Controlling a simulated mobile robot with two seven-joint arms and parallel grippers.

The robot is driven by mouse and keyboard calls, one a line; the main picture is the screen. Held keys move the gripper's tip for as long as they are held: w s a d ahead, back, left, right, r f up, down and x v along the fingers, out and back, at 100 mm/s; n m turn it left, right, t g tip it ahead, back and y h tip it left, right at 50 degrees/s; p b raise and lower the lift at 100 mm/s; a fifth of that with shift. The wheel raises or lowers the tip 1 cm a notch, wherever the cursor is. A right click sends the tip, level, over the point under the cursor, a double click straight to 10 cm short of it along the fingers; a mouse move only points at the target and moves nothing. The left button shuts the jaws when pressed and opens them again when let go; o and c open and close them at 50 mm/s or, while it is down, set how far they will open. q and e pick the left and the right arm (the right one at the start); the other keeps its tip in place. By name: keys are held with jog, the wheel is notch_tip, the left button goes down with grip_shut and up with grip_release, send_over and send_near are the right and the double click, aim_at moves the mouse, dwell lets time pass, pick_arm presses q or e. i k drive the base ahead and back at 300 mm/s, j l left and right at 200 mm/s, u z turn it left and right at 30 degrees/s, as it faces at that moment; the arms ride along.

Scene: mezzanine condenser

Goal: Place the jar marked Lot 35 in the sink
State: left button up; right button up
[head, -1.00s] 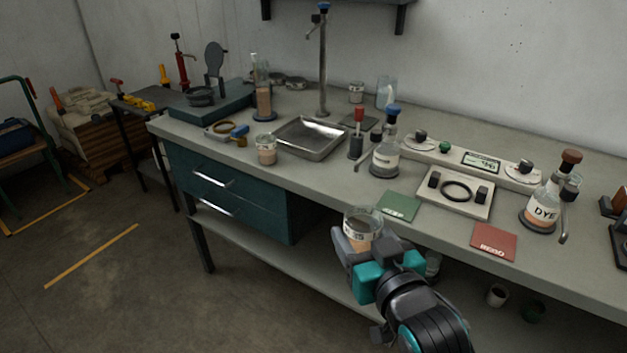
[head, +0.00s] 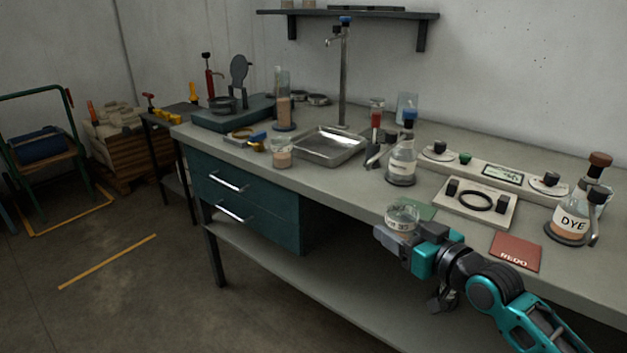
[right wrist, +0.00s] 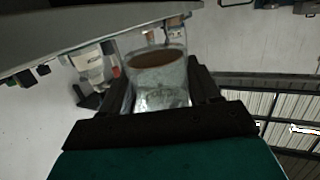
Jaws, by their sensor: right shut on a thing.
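My right gripper (head: 400,240) is shut on a clear glass jar (head: 402,217) with a white label; its print is too small to read surely. The jar is held upright at the bench's front edge, in front of the green card. In the right wrist view the jar (right wrist: 160,85) sits between the two dark fingers, with brown contents showing. The sink (head: 330,146) is a shallow metal basin set in the bench, left of and beyond the held jar, below a tall tap (head: 344,75). It looks empty. My left gripper is not in view.
Another labelled jar (head: 282,154) stands left of the sink, near the bench's front edge. A blue-capped flask (head: 402,162) and a dark holder stand to its right. A ring plate (head: 475,202), red card (head: 516,251) and DYE flask (head: 570,220) lie further right.

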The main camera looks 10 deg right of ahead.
aim_at(325, 146)
jog(key=i+j, duration=0.25)
jog(key=i, duration=0.15)
jog(key=i+j, duration=0.2)
jog(key=i, duration=0.15)
jog(key=i+j, duration=0.25)
jog(key=i, duration=0.15)
